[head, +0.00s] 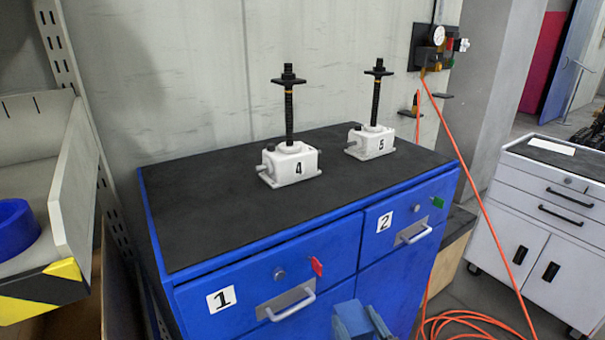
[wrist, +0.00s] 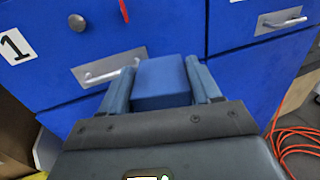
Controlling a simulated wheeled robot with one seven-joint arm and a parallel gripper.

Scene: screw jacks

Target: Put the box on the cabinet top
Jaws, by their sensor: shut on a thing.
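The box (wrist: 162,82) is a plain blue block, held between the two fingers of my gripper (wrist: 160,85) in the wrist view. My gripper is shut on it, in front of the blue drawer fronts. In the head view the gripper (head: 360,320) shows at the bottom edge, below the level of the cabinet top and mostly cut off. The cabinet top (head: 210,220) is a flat black surface on a blue cabinet (head: 340,250) with drawers labelled 1 and 2.
Two white screw jacks, numbered 4 (head: 290,165) and 5 (head: 371,142), stand upright on the cabinet top. Its left and front parts are clear. Silver handles (head: 291,304) stick out in front. An orange hose (head: 480,200) hangs at the right. A shelf (head: 70,190) stands left.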

